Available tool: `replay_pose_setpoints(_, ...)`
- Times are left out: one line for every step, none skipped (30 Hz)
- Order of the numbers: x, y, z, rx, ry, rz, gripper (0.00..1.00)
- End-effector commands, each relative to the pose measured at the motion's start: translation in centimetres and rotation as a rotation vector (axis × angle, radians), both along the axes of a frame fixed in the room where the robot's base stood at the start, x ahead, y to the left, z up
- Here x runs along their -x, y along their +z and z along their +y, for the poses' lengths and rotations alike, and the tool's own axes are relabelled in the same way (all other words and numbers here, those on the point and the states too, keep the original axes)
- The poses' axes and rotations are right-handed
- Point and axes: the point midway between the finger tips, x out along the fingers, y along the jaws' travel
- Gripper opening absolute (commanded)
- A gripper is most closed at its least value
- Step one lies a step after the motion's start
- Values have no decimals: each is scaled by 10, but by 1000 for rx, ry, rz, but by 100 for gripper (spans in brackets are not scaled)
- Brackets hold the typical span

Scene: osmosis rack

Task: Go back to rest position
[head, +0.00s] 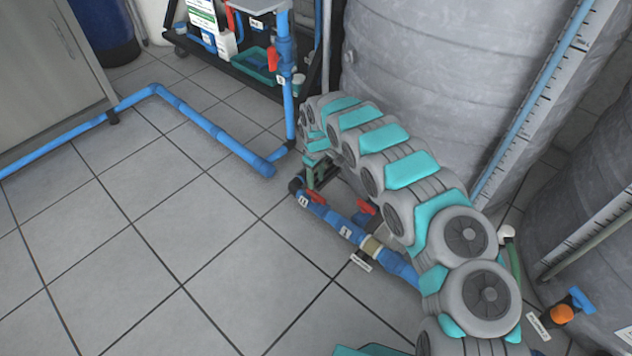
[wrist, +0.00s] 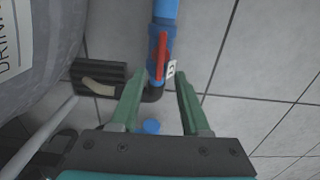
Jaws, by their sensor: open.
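My gripper (head: 318,172) is at the far end of my grey and teal arm, low beside the blue floor pipe (head: 341,222). In the wrist view its two green fingers (wrist: 159,78) are spread apart with nothing held between them. A red valve handle (wrist: 161,55) on a blue pipe (wrist: 165,10) lies ahead, between the fingertips in the picture; I see no clear contact. In the head view, red handles show near the gripper, one at the left (head: 316,196) and one farther right (head: 367,207). Part of the gripper is hidden by my arm.
Large grey tanks (head: 420,70) stand right behind my arm, one also at left in the wrist view (wrist: 40,50). A blue pipe (head: 215,128) runs along the floor to a grey cabinet (head: 50,65). A black-framed rack (head: 255,65) stands behind. Tiled floor at left is clear.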

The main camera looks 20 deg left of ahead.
Motion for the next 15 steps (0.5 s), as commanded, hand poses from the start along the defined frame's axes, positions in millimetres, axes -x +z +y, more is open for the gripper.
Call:
replay_pose_setpoints(0,0,0,0,0,0,46)
replay_pose_setpoints(0,-1,0,0,0,0,46)
replay_pose_setpoints(0,-1,0,0,0,0,46)
replay_pose_setpoints(0,-1,0,0,0,0,46)
replay_pose_setpoints(0,-1,0,0,0,0,46)
replay_pose_setpoints(0,-1,0,0,0,0,46)
replay_pose_setpoints(0,-1,0,0,0,0,46)
replay_pose_setpoints(0,-1,0,0,0,1,46)
replay_pose_setpoints(0,-1,0,0,1,0,46)
replay_pose_setpoints(0,-1,0,0,0,0,46)
replay_pose_setpoints(0,0,-1,1,-1,0,46)
replay_pose_setpoints(-1,2,-3,4,-5,-2,46)
replay_pose_setpoints(-2,5,-6,7,-10,-2,46)
replay_pose_setpoints(-4,8,-10,13,-17,-4,46)
replay_pose_setpoints(-6,14,-18,23,-30,-8,46)
